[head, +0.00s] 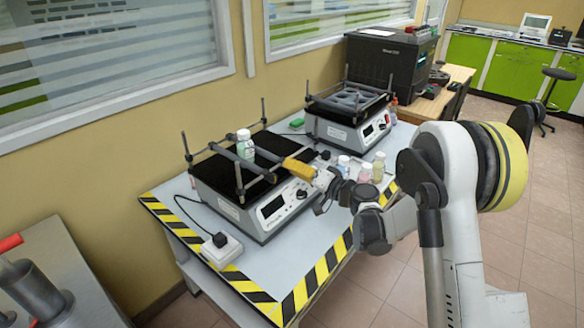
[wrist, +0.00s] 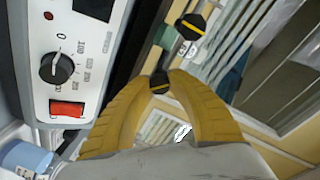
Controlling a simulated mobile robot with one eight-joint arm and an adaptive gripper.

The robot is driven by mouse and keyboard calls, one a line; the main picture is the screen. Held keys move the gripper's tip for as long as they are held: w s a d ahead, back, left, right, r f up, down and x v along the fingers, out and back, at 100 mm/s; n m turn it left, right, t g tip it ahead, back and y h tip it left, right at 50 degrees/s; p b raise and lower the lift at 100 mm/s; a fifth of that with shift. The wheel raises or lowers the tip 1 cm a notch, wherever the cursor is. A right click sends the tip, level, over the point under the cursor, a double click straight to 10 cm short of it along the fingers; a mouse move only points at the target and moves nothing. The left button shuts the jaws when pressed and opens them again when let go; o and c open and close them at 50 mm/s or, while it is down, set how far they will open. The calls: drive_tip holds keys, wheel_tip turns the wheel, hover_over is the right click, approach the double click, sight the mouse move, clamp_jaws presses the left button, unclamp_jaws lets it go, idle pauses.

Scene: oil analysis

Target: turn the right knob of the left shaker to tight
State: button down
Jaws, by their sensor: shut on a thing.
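The left shaker (head: 232,206) is a white box with a black top platform and dark clamp bars on posts. A capped bottle (head: 245,146) stands between its bars. My gripper (head: 288,163) reaches in from the right with its yellow fingers at the right end of the shaker's bars. In the wrist view my gripper (wrist: 160,88) is shut on a black knob (wrist: 159,79) with a yellow line, which lies roughly across the picture. A second black knob (wrist: 190,27) with a slanted yellow line is farther off, apart from the fingers. The gripped knob is hidden in the head view.
The shaker's front panel, with a black dial (wrist: 57,67) and a red switch (wrist: 67,108), is left of the fingers. Several small bottles (head: 365,173) stand on the table right of my gripper. A second shaker (head: 350,126) stands behind. A power plug block (head: 221,248) is in front.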

drive_tip(key=m, duration=0.4)
drive_tip(key=shift+g, duration=0.3)
drive_tip(key=shift+m+g, duration=0.3)
drive_tip(key=shift+m, duration=1.9)
drive_tip(key=c, duration=1.2)
unclamp_jaws()
drive_tip(key=v, duration=1.2)
drive_tip(key=shift+d+f, duration=0.1)
drive_tip(key=shift+f, duration=0.05)
